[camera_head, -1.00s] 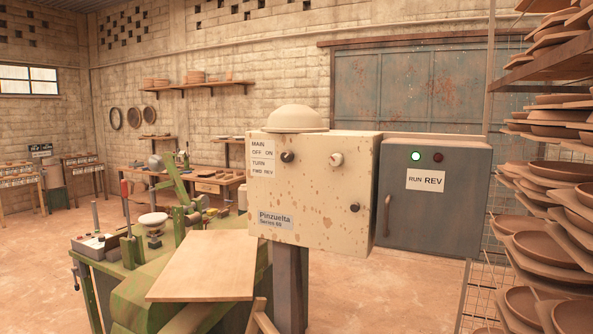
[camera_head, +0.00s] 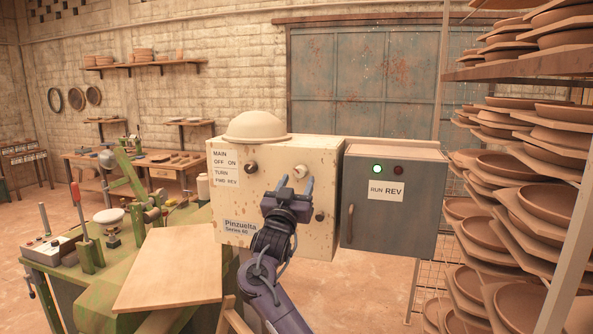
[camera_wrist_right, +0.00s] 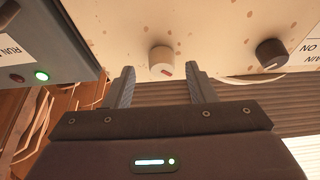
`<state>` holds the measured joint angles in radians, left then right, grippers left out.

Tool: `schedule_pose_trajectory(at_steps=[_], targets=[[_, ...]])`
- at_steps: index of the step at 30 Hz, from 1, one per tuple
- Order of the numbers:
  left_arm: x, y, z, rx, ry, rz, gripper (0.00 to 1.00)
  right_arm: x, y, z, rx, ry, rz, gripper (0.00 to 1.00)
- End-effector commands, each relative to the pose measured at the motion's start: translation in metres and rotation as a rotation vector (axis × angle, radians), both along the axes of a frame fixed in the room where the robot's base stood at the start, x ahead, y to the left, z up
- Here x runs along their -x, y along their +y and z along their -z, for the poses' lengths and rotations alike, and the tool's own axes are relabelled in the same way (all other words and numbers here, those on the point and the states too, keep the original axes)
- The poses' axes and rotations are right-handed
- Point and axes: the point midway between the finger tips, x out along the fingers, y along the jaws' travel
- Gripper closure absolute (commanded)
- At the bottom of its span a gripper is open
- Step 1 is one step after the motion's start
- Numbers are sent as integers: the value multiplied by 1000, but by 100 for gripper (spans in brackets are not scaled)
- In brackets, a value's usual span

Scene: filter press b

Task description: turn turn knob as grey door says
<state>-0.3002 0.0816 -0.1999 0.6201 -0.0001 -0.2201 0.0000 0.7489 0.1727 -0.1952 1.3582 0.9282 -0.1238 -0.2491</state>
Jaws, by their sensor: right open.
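A cream control box (camera_head: 262,205) bears a dark knob (camera_head: 250,167) and a cream knob (camera_head: 300,171). Labels beside them read MAIN OFF ON and TURN FWD REV; which knob each belongs to is unclear. The grey door (camera_head: 392,220) at right carries a sign (camera_head: 386,190) reading RUN REV. My right gripper (camera_head: 295,184) is open before the box, just below the cream knob. In the right wrist view, the cream knob (camera_wrist_right: 162,62) with a small reddish mark lies ahead, between the fingertips' lines, apparently untouched. My left gripper is out of view.
A lit green lamp (camera_head: 377,169) and an unlit dark red lamp (camera_head: 398,170) sit on the grey door. A dark lock-like fitting (camera_head: 319,216) is low on the box. A wooden board (camera_head: 172,268) is at left; racks of clay plates (camera_head: 545,187) stand at right.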

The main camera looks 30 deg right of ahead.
Motion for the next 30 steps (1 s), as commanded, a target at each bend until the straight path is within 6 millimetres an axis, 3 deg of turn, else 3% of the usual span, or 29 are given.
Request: schedule_pose_trajectory(at_steps=[4, 15, 25, 30], targets=[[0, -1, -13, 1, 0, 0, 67, -11, -12, -9, 2, 1, 0, 50], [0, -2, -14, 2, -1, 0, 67, -14, -16, -8, 0, 1, -2, 51], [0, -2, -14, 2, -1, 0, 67, -14, -15, -8, 0, 1, -2, 94], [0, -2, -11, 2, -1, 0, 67, -14, -15, -7, -6, -7, -3, 94]])
